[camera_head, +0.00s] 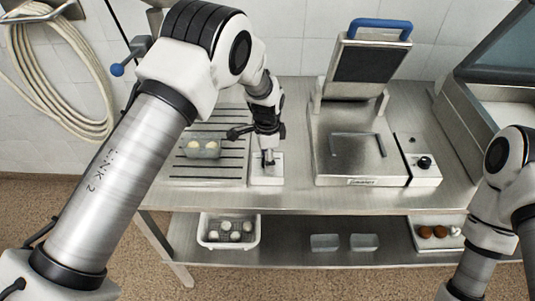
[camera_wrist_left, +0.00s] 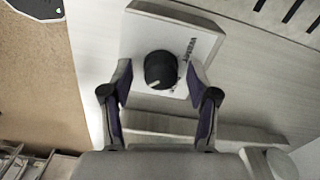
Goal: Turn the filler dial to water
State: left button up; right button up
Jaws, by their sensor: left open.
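The filler dial (camera_wrist_left: 159,69) is a round black knob on a light control box, in the left wrist view. Its short white mark points toward the lower left of that picture. My left gripper (camera_wrist_left: 160,80) is open, one finger on each side of the dial, with gaps between the fingers and the knob. In the head view the left gripper (camera_head: 269,158) points down over the control box (camera_head: 267,179) and hides the dial. My right gripper is out of view.
A slatted metal tray (camera_head: 205,174) holds a clear container (camera_head: 202,148) just left of the box. A press (camera_head: 345,150) with a raised blue-handled lid and its own black knob (camera_head: 424,162) stands to the right. A white basket (camera_head: 229,243) and clear containers sit on the lower shelf.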

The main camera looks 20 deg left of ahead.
pick_arm(q)
jog(key=shift+w+f, duration=0.3)
jog(key=shift+f, duration=0.05)
jog(key=shift+s+r, duration=0.2)
jog(key=shift+c, duration=0.4)
jog(key=shift+s+r, duration=0.2)
jog(key=shift+s, duration=0.05)
jog(key=c, duration=0.5)
grip_shut()
jog(key=shift+w+f, duration=0.1)
jog(key=shift+f, duration=0.05)
